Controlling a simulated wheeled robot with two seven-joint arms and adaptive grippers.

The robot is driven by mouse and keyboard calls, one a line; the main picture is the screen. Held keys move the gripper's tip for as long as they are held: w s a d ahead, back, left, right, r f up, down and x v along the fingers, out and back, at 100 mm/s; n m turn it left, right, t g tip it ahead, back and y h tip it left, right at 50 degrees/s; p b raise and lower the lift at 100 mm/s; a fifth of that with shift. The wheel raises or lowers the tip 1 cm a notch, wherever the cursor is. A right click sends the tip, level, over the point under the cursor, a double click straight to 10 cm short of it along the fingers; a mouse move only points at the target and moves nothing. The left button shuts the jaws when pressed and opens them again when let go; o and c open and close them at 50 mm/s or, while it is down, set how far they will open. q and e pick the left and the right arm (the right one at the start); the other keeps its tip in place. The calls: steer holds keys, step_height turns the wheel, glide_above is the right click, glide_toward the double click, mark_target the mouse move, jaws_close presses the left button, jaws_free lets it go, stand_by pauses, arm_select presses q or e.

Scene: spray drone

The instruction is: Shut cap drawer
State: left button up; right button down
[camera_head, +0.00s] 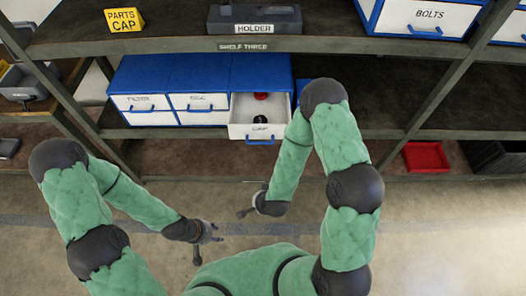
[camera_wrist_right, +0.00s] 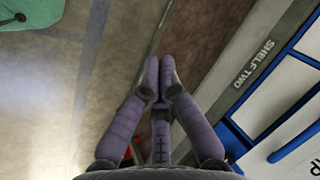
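The cap drawer (camera_head: 259,131) is the rightmost white drawer in a blue cabinet (camera_head: 210,72) on the middle shelf. In the head view it is pulled out, with a red item and a black item visible inside. Its blue handle (camera_head: 260,142) is at the front; a blue handle (camera_wrist_right: 296,140) and part of a white labelled front show at the right wrist view's right edge. My left gripper (camera_head: 206,243) is open and empty, lower and to the left.
The filter drawer (camera_head: 141,103) and the drawer beside it are shut. The shelf-two edge (camera_wrist_right: 253,66) runs past my right gripper. A black holder box (camera_head: 254,19) and a yellow parts-cap sign (camera_head: 124,20) stand above. A red bin (camera_head: 425,157) is lower right. Floor in front is clear.

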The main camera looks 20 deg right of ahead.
step_height(320, 180, up, 13)
steer(key=w+d+m+t+h, duration=0.2)
steer(key=m+t+h, duration=0.4)
steer(key=m+t, duration=0.5)
arm_select(q)
step_height(320, 180, down, 5)
steer(key=b, duration=0.5)
arm_select(e)
steer(key=w+d+f, duration=0.1)
steer(key=w+d, duration=0.1)
steer(key=w, duration=0.4)
steer(key=w+d+f+m+g, duration=0.1)
steer(key=w, duration=0.6)
steer(key=shift+d+f, duration=0.4)
